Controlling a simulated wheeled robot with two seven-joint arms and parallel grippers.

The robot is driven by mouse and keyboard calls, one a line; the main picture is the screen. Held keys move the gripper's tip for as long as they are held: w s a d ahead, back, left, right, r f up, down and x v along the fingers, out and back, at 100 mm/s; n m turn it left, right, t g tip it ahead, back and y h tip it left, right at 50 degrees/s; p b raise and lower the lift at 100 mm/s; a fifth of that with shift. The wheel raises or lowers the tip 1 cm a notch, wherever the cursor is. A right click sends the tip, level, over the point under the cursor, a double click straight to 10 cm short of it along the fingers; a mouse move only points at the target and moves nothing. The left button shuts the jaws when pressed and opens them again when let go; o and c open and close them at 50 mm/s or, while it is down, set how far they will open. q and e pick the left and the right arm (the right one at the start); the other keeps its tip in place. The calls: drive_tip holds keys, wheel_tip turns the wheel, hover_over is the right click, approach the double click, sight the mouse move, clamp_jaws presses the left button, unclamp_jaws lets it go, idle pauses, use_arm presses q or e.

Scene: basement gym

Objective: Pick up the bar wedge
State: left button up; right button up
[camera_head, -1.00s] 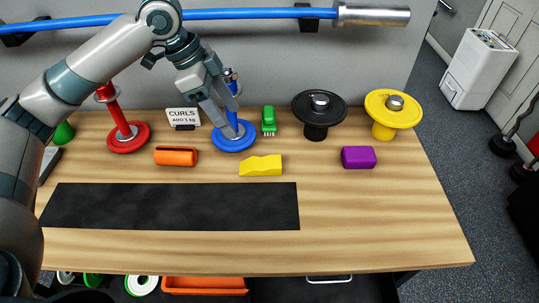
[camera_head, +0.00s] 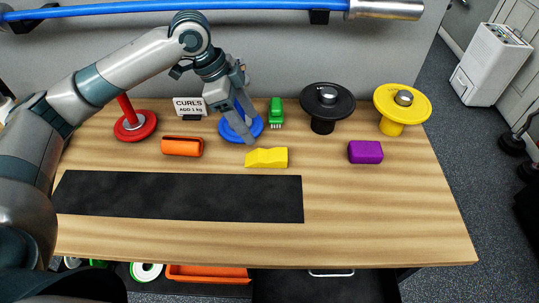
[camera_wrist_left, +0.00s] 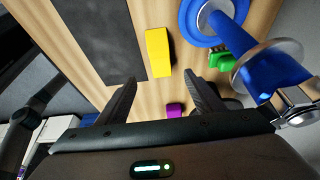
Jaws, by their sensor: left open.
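The bar wedge appears to be the yellow block (camera_head: 266,158) with a dipped top, lying on the wooden table just behind the black mat. It also shows in the left wrist view as a yellow block (camera_wrist_left: 158,52), ahead of the fingers and between their lines. My left gripper (camera_head: 245,131) is open and empty, above and slightly behind-left of the yellow block, in front of the blue disc. Its fingers also show in the left wrist view (camera_wrist_left: 160,84), apart from the block. My right gripper is not in view.
The blue disc with its post (camera_wrist_left: 245,62) is close beside the left gripper. A green brush-like item (camera_head: 276,112), an orange holder (camera_head: 182,146), a purple block (camera_head: 365,152), a black stand (camera_head: 327,100) and a yellow stand (camera_head: 402,103) surround it. The black mat (camera_head: 180,196) is bare.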

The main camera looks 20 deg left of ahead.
use_arm(q)
drive_tip(key=p, duration=0.1)
hover_over(269, 154)
drive_tip(key=a, duration=0.3)
drive_tip(key=f, duration=0.6)
drive_tip(key=shift+s+d+f, duration=0.1)
drive_tip(key=shift+s+d, duration=0.15)
drive_tip(key=shift+s, duration=0.1)
drive_tip(key=shift+d+f, duration=0.1)
drive_tip(key=shift+d+f+p, duration=0.1)
drive_tip(key=shift+f+p, duration=0.2)
drive_tip(key=shift+p, duration=0.2)
drive_tip(key=p+x, duration=0.1)
drive_tip(key=x, duration=0.2)
drive_tip(key=shift+w+d+f, duration=0.1)
drive_tip(key=shift+d+f, duration=0.1)
drive_tip(key=shift+f, duration=0.4)
drive_tip(key=c, duration=1.2)
